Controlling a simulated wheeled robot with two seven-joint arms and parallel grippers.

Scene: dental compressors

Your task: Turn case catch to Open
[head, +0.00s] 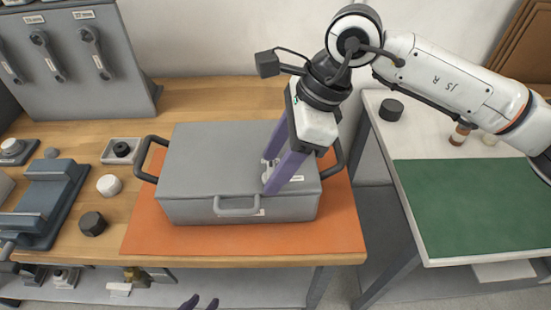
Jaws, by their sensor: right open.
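A grey case (195,180) with dark side handles and a grey front handle (237,210) lies closed on an orange mat (345,225). A small light catch (267,168) shows on the lid's right part, with a small white label near it. My right gripper (269,175) reaches down from the upper right, its purple fingers open, with their tips at the catch. The fingers partly hide the catch, so its setting and any contact cannot be told.
A wooden bench (210,100) carries the mat. A small tray with a dark part (122,149), a white knob (109,185), a dark knob (92,223) and a blue-grey fixture (45,205) stand left of the case. A table with a green mat (480,205) stands at right.

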